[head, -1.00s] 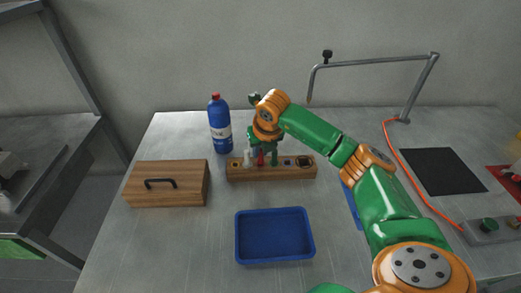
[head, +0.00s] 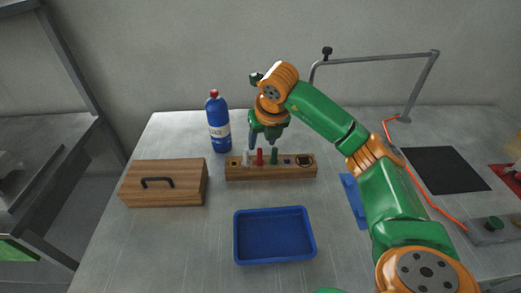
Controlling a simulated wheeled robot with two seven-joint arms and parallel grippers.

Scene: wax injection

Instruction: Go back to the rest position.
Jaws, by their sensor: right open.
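My right gripper (head: 264,141) is open and points down above the wooden rack (head: 236,174). Its fingers are small and dark, and it holds nothing that I can make out. In the rack stand a white piece (head: 245,158), a red piece (head: 260,157) and a green piece (head: 274,156), all upright. The gripper's tips are just above or behind these pieces; I cannot tell the exact gap. My right arm reaches in from the lower right. My left gripper is not in view.
A blue bottle (head: 219,130) stands left of the gripper. A wooden box (head: 190,186) with a black handle is at the left. An empty blue tray (head: 236,240) lies in front. A grey bent-arm stand (head: 420,85), orange cable (head: 438,208) and black mat (head: 445,168) are at the right.

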